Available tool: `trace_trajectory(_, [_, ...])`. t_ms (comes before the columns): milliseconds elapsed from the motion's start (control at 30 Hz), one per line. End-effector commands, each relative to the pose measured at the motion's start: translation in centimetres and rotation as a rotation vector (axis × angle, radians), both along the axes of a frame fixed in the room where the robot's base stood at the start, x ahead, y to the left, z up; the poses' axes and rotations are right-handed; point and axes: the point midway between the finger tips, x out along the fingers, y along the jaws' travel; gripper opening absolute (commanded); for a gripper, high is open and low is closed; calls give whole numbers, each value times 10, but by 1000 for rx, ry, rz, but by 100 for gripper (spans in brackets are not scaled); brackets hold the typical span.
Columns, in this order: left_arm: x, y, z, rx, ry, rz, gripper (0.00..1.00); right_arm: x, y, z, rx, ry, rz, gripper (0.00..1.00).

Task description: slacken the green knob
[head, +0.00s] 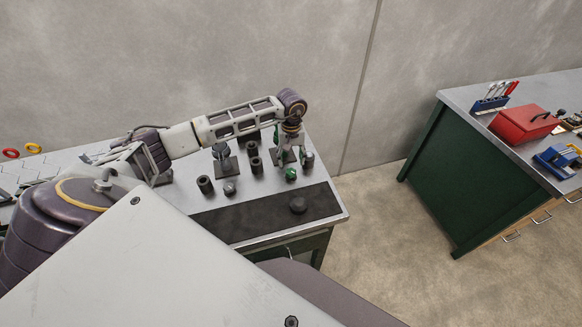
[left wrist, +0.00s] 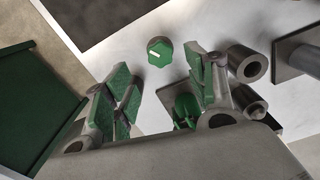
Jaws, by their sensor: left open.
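The green knob (left wrist: 159,51) is round with a white mark on its face, and shows in the left wrist view above the bench surface. My left gripper (left wrist: 165,88) is open, its green-padded fingers apart, with the knob seen beyond and between them. Another green part (left wrist: 186,106) shows near the right finger, partly hidden by it. In the head view my left gripper (head: 289,157) points down over the right end of the bench, with a small green shape (head: 290,174) just below it. I cannot tell whether the fingers touch anything. My right gripper is not in view.
Several dark cylinders (head: 205,184) stand on the bench left of the gripper; hollow ones (left wrist: 248,62) show in the wrist view. A dark mat (head: 250,218) lies along the front. A second bench with a red box (head: 523,122) stands right, across open floor.

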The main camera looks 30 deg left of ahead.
Motion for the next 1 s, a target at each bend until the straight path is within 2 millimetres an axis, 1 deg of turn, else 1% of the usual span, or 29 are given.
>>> trace_trajectory(33, [-1,0,-6,0,4,0,56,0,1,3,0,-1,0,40])
trace_trajectory(300, [-1,0,-40,0,3,1,56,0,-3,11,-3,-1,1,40])
trace_trajectory(500, [0,0,-57,0,1,0,56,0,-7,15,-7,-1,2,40])
trace_trajectory(667, [0,0,-63,0,0,1,56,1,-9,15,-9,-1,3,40])
trace_trajectory(933, [0,0,-64,0,0,0,56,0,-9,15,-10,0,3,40])
trace_trajectory(1000, [0,0,-64,0,0,0,47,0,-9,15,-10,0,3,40])
